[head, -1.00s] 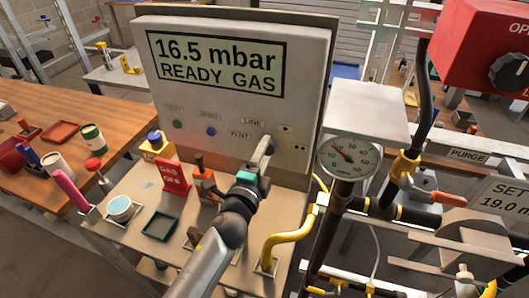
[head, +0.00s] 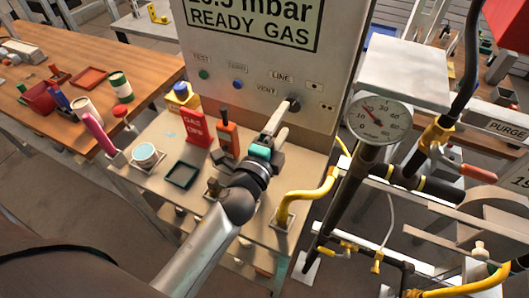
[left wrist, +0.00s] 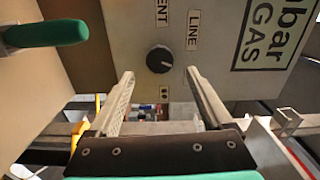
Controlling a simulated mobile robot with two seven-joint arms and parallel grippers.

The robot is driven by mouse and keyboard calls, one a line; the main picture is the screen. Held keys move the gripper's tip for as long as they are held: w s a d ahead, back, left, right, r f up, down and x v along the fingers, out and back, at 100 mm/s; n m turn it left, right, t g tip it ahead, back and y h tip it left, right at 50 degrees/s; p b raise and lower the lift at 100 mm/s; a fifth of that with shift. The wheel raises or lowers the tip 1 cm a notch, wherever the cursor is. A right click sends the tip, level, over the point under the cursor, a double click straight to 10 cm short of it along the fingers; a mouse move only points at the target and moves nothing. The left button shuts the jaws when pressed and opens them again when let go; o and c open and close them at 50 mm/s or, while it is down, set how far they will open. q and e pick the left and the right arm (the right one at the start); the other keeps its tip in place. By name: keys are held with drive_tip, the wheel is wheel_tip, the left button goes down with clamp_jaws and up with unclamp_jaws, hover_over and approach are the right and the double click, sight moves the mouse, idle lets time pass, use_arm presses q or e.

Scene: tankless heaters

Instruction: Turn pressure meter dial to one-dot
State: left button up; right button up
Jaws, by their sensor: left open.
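The pressure meter is the pale panel box (head: 349,70) with a cropped screen ending "mbar READY GAS". Its black dial (head: 293,104) sits at the lower right of the panel, among the LINE and VENT labels and small dot plates (head: 314,86). My left gripper (head: 280,117) is open in front of the dial. In the left wrist view, the dial (left wrist: 159,59) shows between and beyond the two open fingers (left wrist: 160,74), apparently not touched. A light mark on the dial faces lower right there. A two-dot plate (left wrist: 164,91) shows below it. My right gripper is not in view.
A round gauge (head: 378,121) on dark pipework and a yellow hose (head: 305,199) stand right of the arm. A red GAS sign (head: 196,127), an orange-handled tool (head: 228,135), a green tray (head: 183,174) and a cup (head: 146,155) are left on the bench.

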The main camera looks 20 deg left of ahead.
use_arm(q)
drive_tip(key=s+b, duration=0.2)
drive_tip(key=s, duration=0.8)
drive_tip(key=shift+a, duration=0.15)
drive_tip(key=shift+w, duration=0.1)
